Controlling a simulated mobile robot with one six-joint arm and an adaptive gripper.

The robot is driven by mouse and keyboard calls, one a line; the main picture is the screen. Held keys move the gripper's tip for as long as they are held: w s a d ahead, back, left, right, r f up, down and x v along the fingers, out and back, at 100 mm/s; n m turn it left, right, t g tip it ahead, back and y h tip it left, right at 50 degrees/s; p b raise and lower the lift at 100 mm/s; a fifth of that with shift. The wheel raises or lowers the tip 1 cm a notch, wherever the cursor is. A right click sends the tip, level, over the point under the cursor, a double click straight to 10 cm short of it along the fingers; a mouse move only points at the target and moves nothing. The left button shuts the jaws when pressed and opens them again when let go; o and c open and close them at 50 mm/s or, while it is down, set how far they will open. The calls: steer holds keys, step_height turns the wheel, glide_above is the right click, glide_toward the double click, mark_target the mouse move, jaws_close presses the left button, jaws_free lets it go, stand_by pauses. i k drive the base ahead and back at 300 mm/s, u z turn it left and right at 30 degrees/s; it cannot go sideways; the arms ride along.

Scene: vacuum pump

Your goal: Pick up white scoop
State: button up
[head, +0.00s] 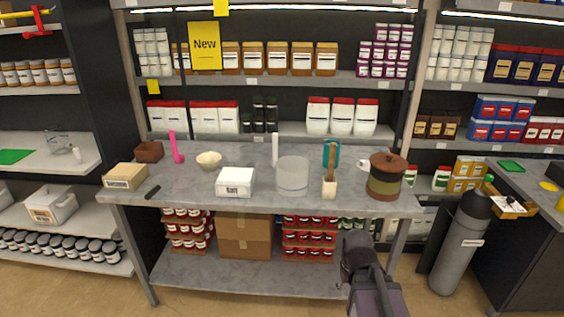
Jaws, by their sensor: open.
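A slim white upright piece, which looks like the handle of the white scoop (275,149), stands near the back of the grey table, left of a translucent tub. Its lower end is small and hard to make out. My gripper (352,262) is in front of the table, low at the right of the middle, well apart from the scoop. It is open and appears empty, though its fingers are dark and small here.
A grey cylinder (461,242) stands at the right.

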mark_target(275, 162)
steer(key=u, duration=0.05)
steer(key=i, duration=1)
steer(key=z, duration=0.05)
